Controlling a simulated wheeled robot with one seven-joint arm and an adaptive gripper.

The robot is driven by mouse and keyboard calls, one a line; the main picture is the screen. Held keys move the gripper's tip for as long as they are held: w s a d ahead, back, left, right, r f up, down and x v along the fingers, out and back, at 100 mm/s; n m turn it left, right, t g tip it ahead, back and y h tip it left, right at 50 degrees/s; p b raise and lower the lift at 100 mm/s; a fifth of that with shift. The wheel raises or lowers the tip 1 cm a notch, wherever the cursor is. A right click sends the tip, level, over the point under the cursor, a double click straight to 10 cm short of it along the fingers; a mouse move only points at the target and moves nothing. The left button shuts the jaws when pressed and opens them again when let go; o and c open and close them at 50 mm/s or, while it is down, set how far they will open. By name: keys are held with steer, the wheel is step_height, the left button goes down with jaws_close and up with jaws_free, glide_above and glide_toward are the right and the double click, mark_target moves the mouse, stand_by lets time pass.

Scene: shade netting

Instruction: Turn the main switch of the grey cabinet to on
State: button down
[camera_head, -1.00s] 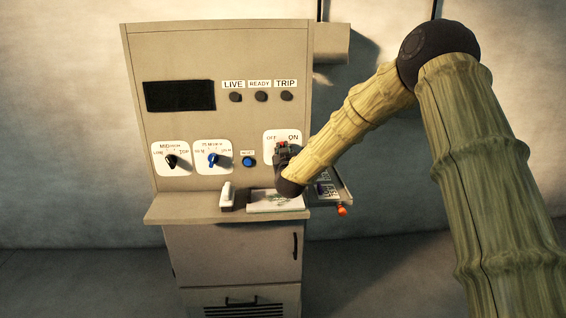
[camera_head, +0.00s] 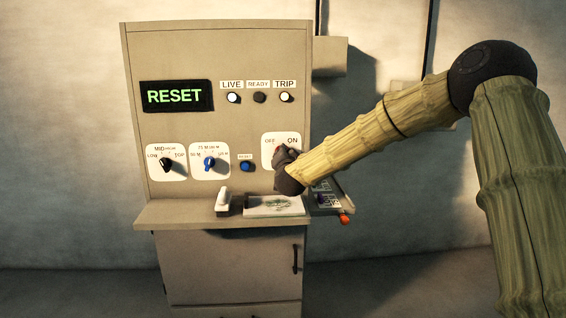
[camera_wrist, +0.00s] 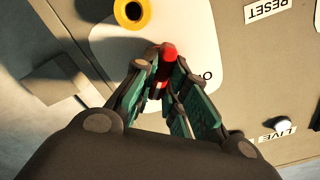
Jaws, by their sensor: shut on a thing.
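The grey cabinet (camera_head: 228,48) stands in front of me in the head view. Its main switch sits on a white plate (camera_head: 270,139) marked OFF and ON, at the right of the panel. My gripper (camera_head: 284,154) is at this plate and mostly covers the switch there. In the wrist view, my gripper (camera_wrist: 160,68) is shut on the red handle of the main switch (camera_wrist: 169,52), whose tip shows between the fingertips. The handle's exact angle is hard to tell. The display (camera_head: 176,96) reads RESET in green. The LIVE lamp (camera_head: 233,98) and TRIP lamp (camera_head: 285,97) are lit; READY is dark.
A black knob (camera_head: 166,165), a blue knob (camera_head: 210,163) and a blue reset button (camera_head: 246,167) lie left of the switch. A ledge (camera_head: 180,214) juts out below, bearing a white-handled item (camera_head: 223,200) and a sheet (camera_head: 274,206). A yellow ring (camera_wrist: 131,12) shows near the gripper.

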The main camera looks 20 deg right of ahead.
steer(key=shift+d+m+b, duration=0.1)
steer(key=shift+m+b, duration=0.3)
steer(key=shift+m, duration=0.3)
steer(key=c, duration=1.4)
jaws_free()
steer(key=shift+s+d, duration=0.1)
steer(key=shift+d, duration=0.05)
steer(key=shift+c, duration=0.2)
steer(key=shift+a, duration=0.2)
steer(key=v, duration=1.1)
steer(key=shift+s, duration=0.4)
steer(key=shift+a, duration=0.1)
